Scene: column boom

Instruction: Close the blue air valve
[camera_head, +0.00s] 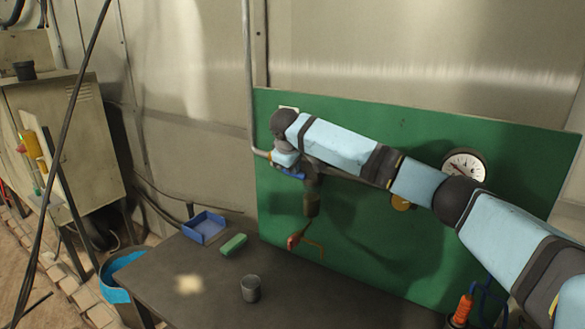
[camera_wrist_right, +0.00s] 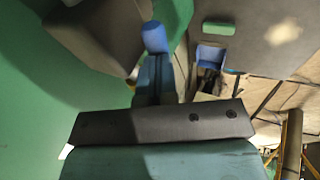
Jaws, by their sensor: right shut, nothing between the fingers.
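The blue air valve's lever (camera_head: 290,172) shows on the pipework at the left of the green board, partly covered by my right arm. Its blue end also shows in the right wrist view (camera_wrist_right: 154,37), just beyond my fingertips. My right gripper (camera_wrist_right: 155,72) is shut with nothing between its fingers, close beside the lever. I cannot tell whether they touch. In the head view my wrist and hand hide most of the valve body. My left gripper is not in view.
The green board (camera_head: 400,250) carries a pressure gauge (camera_head: 465,165) and a filter bowl (camera_head: 312,204). A cabinet stands at left.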

